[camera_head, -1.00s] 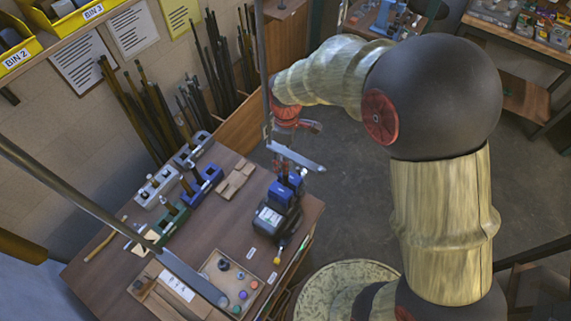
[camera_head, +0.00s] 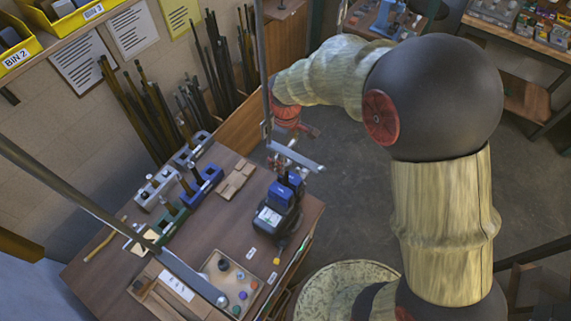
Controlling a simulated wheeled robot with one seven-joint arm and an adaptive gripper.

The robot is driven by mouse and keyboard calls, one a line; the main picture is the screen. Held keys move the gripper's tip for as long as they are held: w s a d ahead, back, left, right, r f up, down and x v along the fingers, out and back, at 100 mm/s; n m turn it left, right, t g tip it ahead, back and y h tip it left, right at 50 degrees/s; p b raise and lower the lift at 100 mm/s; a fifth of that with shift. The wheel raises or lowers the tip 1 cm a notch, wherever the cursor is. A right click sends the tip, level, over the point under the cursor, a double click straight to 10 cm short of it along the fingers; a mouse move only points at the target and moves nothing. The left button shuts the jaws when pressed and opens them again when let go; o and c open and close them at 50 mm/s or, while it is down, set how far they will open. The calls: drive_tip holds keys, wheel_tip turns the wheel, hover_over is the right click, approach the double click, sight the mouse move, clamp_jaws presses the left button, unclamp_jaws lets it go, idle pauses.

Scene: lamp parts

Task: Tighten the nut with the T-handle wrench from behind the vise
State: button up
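The vise (camera_head: 270,218), with a dark body and blue jaws (camera_head: 286,192), stands at the right edge of the brown workbench. My gripper (camera_head: 289,163) hangs under the red wrist, just behind the vise and close to its jaws. A metal bar crosses in front of it, so its fingers are mostly hidden and I cannot tell whether it is open or shut. I cannot make out the T-handle wrench or the nut; both are too small or hidden at the vise and gripper.
Blue (camera_head: 203,184) and green (camera_head: 173,222) holders with upright parts stand on the left of the workbench (camera_head: 218,232). Wooden blocks (camera_head: 237,180) lie between them and the vise. A shallow tray (camera_head: 222,264) holds small coloured parts in front. Open floor (camera_head: 350,190) lies right of the bench.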

drive_tip(key=shift+r, duration=0.1)
drive_tip(key=shift+r+p, duration=1.25)
drive_tip(key=shift+r, duration=0.7)
drive_tip(key=shift+r+p, duration=1.15)
drive_tip(key=shift+r, duration=0.85)
